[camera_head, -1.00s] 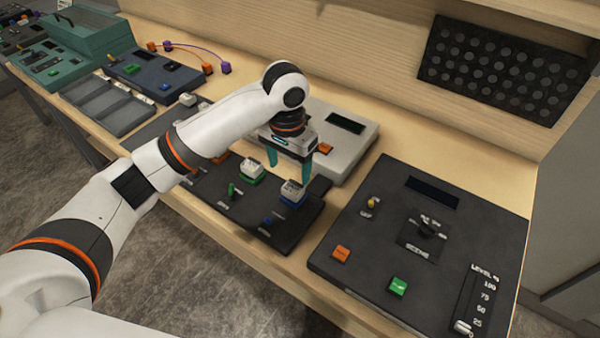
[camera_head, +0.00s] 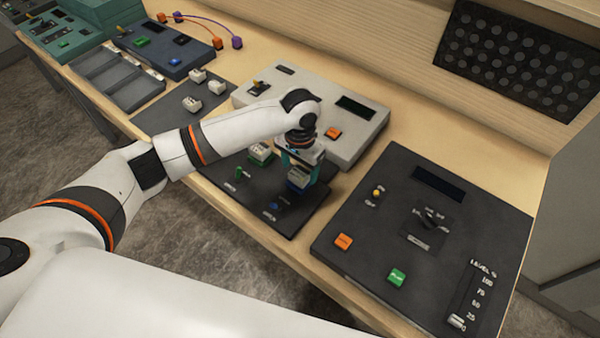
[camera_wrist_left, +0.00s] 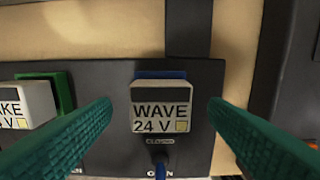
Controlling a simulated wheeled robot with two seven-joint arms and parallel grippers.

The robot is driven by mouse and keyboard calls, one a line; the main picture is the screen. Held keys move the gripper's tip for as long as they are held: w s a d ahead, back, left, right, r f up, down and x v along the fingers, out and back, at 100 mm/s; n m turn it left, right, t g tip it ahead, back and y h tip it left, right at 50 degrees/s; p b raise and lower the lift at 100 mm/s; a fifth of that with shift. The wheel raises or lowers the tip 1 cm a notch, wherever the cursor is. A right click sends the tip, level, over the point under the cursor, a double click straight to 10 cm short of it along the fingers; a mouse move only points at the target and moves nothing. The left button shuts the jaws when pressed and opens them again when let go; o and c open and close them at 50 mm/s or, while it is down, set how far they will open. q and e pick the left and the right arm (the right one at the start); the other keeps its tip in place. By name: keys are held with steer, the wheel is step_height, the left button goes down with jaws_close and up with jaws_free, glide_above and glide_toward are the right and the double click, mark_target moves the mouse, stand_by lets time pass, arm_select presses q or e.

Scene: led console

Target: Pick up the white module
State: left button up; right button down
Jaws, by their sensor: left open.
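A white module (camera_head: 298,179) sits upright in a blue socket (camera_head: 297,187) on the dark console (camera_head: 255,204). In the left wrist view this module (camera_wrist_left: 160,112) reads "WAVE 24 V", with the blue socket (camera_wrist_left: 160,75) behind it. My left gripper (camera_head: 300,168) is open just over it. In the left wrist view its green fingers stand on either side of the module, with gaps showing. A second white module (camera_head: 260,153) sits in a green socket to the left; it shows partly in the left wrist view (camera_wrist_left: 28,104). My right gripper is not in view.
A pale console (camera_head: 358,127) stands close behind. A large black console (camera_head: 430,235) lies to the right. Several loose white modules, one of them (camera_head: 192,104) nearest, lie on a dark mat at the left. The strip of table between consoles is narrow.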

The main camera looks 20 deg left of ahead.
arm_select(q)
steer(key=shift+f, duration=1)
steer(key=c, duration=1.1)
